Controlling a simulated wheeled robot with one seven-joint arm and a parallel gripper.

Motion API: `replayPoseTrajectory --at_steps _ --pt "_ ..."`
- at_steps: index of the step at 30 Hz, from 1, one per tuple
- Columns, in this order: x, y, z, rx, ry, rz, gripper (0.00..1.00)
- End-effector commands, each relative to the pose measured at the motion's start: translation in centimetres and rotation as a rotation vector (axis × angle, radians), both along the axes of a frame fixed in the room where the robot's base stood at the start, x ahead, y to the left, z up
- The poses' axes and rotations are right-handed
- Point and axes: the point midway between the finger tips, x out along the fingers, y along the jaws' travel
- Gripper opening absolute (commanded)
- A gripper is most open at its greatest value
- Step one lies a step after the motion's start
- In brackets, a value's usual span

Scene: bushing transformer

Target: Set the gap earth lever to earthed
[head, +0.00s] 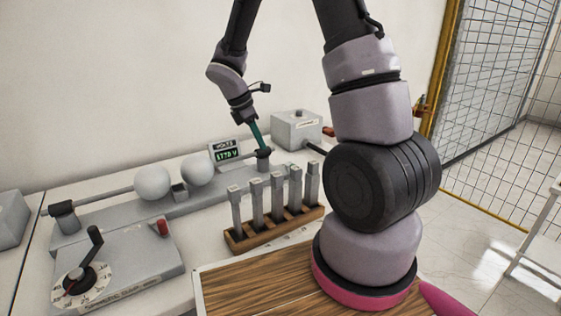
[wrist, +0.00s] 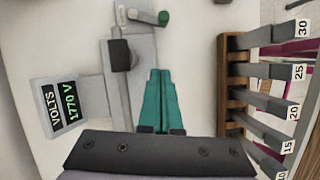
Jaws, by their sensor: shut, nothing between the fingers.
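A small pale lever with a green knob (wrist: 163,18) shows at the top of the wrist view, on the end of the grey gap base (wrist: 136,76). The lever lies roughly across the base, and its label is not readable. In the head view I cannot make it out near the far end of the gap base (head: 205,199). My gripper (head: 258,143) has teal fingers pointing down close to the dark post (head: 264,154) at that end. In the wrist view the fingers (wrist: 160,72) are together and empty, beside the base and apart from the lever.
A wooden rack (head: 274,228) of several numbered grey bars stands nearby. Two spheres (head: 152,182) sit along the base. A dial box with a crank (head: 95,243) is front left; a grey box (head: 297,130) stands behind.

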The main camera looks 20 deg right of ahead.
Motion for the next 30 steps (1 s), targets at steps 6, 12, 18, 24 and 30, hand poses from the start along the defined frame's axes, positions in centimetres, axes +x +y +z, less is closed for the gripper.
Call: replayPoseTrajectory --at_steps 6,12,18,24,30 --pt "0.0 -0.8 -1.9 -0.001 0.003 0.000 0.00" --pt "-0.1 -2.3 -5.8 -0.002 0.006 -0.002 0.00" --pt "-0.1 -3.9 -9.7 -0.001 0.004 -0.001 0.00" --pt "0.1 -6.8 -9.3 0.001 -0.001 -0.004 0.00" --pt "0.1 -7.7 -9.2 0.000 0.000 -0.002 0.00"
